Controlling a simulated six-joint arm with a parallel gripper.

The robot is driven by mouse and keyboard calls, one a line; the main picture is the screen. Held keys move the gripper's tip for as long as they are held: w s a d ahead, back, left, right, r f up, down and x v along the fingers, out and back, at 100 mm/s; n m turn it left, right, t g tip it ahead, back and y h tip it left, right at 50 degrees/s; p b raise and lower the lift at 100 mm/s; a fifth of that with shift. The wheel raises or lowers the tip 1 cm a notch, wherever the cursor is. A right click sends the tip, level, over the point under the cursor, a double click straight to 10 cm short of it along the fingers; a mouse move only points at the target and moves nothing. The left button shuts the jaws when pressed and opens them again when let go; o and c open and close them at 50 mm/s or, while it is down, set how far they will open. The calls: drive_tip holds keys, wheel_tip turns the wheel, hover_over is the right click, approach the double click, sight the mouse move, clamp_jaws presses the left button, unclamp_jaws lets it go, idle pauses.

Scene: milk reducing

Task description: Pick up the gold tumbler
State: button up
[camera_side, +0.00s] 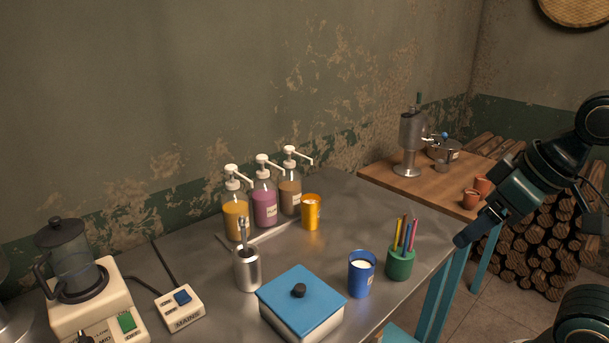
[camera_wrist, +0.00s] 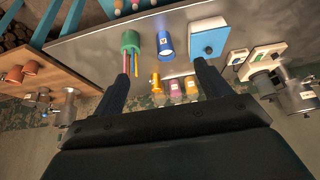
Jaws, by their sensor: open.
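The gold tumbler (camera_side: 311,213) stands upright on the metal table (camera_side: 200,265), just right of the pump bottles. It also shows in the wrist view (camera_wrist: 155,81), lying between my two fingers in the picture but well beyond them. My gripper (camera_side: 464,238) is at the right of the side view, off the table's right edge and apart from the tumbler. In the wrist view my gripper (camera_wrist: 160,72) has its dark fingers spread wide, with nothing held between them.
A blue tumbler (camera_side: 361,275) and a green pencil cup (camera_side: 400,263) stand nearer the table's right edge. Pump bottles (camera_side: 264,203) stand beside the gold tumbler. A blue-lidded box (camera_side: 300,300) and a steel cup (camera_side: 247,270) are in front. A wooden table (camera_side: 400,185) stands behind right.

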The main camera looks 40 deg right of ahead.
idle(0.3)
drive_tip(key=w+d+r+n+y, duration=0.1)
drive_tip(key=w+n, duration=0.1)
drive_tip(key=w, duration=1)
drive_tip(key=w+d+r+n, duration=0.1)
drive_tip(key=w+d+n, duration=0.1)
drive_tip(key=w, duration=0.9)
drive_tip(key=w+d+f+n+y, duration=0.1)
drive_tip(key=w+d+f, duration=0.4)
drive_tip(key=w+f, duration=0.2)
drive_tip(key=w+d+f+n+y, duration=0.1)
drive_tip(key=w+d+f, duration=0.3)
drive_tip(key=w+f, duration=0.3)
drive_tip(key=w, duration=0.3)
drive_tip(key=shift+w+d+f+n+y, duration=0.15)
drive_tip(key=shift+d+f+n+y, duration=0.15)
drive_tip(key=shift+d+n, duration=0.1)
